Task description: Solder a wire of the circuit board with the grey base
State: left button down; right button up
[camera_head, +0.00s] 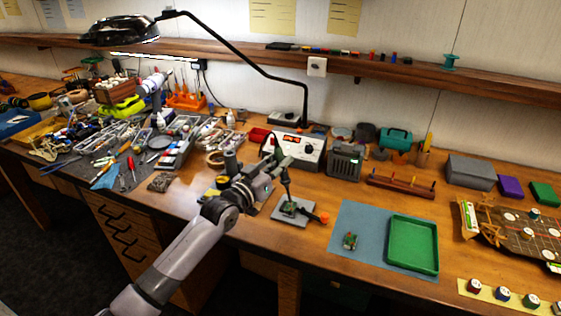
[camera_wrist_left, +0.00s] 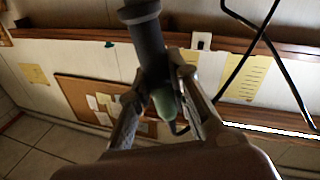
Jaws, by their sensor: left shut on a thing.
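The circuit board (camera_head: 290,208) with the grey base (camera_head: 289,222) lies on the workbench in the middle of the head view. My left gripper (camera_head: 284,164) is above it, shut on the soldering iron (camera_head: 285,181). The iron hangs down, with its lower end over the board; I cannot tell whether the tip touches a wire. In the left wrist view, the fingers (camera_wrist_left: 163,95) close around the iron's dark and green handle (camera_wrist_left: 163,103). The wires are too small to make out. My right gripper is not in view.
An orange-ended item (camera_head: 323,218) lies at the right of the grey base. A blue mat (camera_head: 339,216) carries another small board (camera_head: 350,241) and a green tray (camera_head: 435,271). The soldering station (camera_head: 306,150) stands behind. Tools crowd the bench's left side.

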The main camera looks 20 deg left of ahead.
aim_at(281, 147)
pick_arm(q)
jog(key=shift+f, duration=0.3)
dwell(0.5)
jog(key=shift+f+b, duration=0.35)
jog(key=shift+b, duration=0.15)
dwell(0.5)
dwell(1.8)
dwell(1.0)
notch_tip(281, 147, up, 6)
jog(key=p, duration=0.6)
jog(key=shift+r, duration=0.1)
dwell(0.3)
